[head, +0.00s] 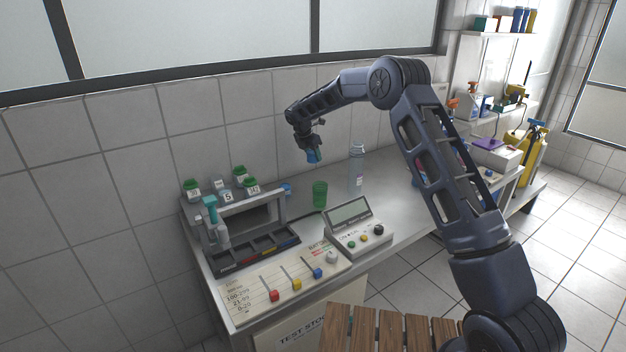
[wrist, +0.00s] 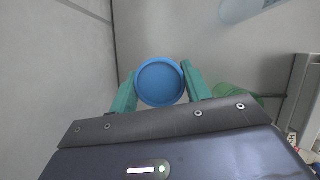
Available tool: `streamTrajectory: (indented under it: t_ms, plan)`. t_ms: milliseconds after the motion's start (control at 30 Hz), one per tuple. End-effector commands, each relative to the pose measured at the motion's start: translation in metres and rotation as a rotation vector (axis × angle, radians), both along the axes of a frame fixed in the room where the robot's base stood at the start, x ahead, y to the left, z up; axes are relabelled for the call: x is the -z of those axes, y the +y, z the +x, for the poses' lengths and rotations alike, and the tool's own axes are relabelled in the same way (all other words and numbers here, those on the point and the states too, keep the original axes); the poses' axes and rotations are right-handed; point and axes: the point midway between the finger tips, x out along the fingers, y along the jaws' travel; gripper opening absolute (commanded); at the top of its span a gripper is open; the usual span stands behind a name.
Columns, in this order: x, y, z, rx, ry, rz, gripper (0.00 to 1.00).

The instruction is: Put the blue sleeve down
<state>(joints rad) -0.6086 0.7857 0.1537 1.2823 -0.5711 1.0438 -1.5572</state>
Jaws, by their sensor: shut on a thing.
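My gripper (head: 311,148) is shut on the blue sleeve (head: 313,156) and holds it in the air above the back of the bench. In the wrist view the sleeve (wrist: 160,82) shows as a round blue shape between the two green fingers of my gripper (wrist: 160,88). The bare grey bench top (head: 335,190) lies below it. I cannot see the sleeve's underside in the head view.
A green cup (head: 320,194) and a clear bottle (head: 357,168) stand on the bench near the sleeve. A grey rack (head: 240,225) with green-capped jars stands left. A console (head: 352,225) and a slider panel (head: 285,285) lie in front.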

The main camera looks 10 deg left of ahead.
Motion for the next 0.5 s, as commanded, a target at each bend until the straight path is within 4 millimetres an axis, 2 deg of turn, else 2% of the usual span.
streamTrajectory:
  t_ms: [33, 200, 333, 500]
  plan:
    - [0.013, 0.000, 0.000, -0.001, 0.002, -0.002, 0.25]
    - [0.048, -0.001, 0.000, 0.001, 0.002, -0.002, 0.25]
    - [0.066, 0.000, 0.000, 0.000, 0.001, -0.001, 0.25]
    - [0.075, 0.000, 0.000, 0.001, 0.000, 0.000, 0.25]
